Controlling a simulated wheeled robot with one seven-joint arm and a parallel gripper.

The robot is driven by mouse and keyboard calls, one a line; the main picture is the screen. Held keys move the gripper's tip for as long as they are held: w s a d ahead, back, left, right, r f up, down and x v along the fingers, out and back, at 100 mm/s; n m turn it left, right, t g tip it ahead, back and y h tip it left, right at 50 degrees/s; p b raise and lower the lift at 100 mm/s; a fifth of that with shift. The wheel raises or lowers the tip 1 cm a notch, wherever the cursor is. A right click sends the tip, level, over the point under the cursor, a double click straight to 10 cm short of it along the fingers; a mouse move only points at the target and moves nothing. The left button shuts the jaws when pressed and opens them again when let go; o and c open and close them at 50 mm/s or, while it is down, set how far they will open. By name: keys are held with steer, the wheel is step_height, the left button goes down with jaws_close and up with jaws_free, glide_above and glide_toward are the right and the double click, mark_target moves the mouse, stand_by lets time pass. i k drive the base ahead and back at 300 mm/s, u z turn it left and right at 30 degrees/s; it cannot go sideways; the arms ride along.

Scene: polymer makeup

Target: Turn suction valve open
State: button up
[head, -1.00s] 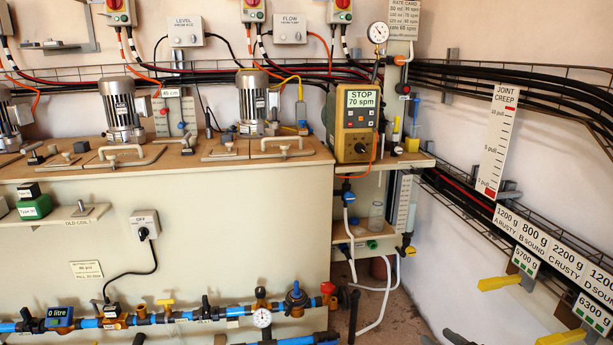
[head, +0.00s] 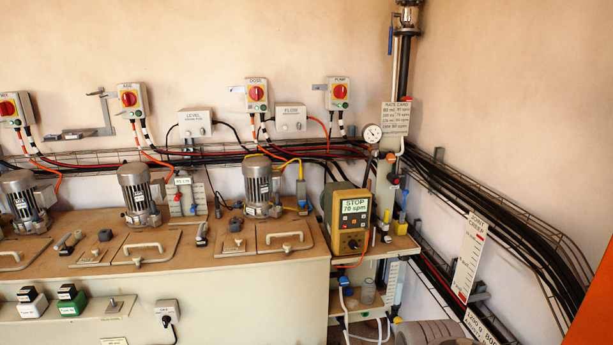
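The yellow dosing pump (head: 346,222) stands on the shelf at the right end of the bench in the head view, its display reading STOP 70 spm. Beside it rises a pipe column with small fittings, including a red-marked fitting (head: 393,179) and a blue one (head: 386,215). White tubing (head: 344,284) hangs below the pump. No label marking the suction valve is legible, so I cannot tell which fitting it is or how it is set. My gripper is not in view.
A round gauge (head: 372,133) and rate card (head: 395,116) are on the column. Cable trays (head: 500,232) run along the right wall. Motors (head: 258,184) and lid handles crowd the bench top.

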mark_target(344, 281)
steer(key=z, duration=0.05)
steer(key=k, duration=0.4)
steer(key=u, duration=0.85)
steer(key=i, duration=1)
steer(key=u, duration=0.05)
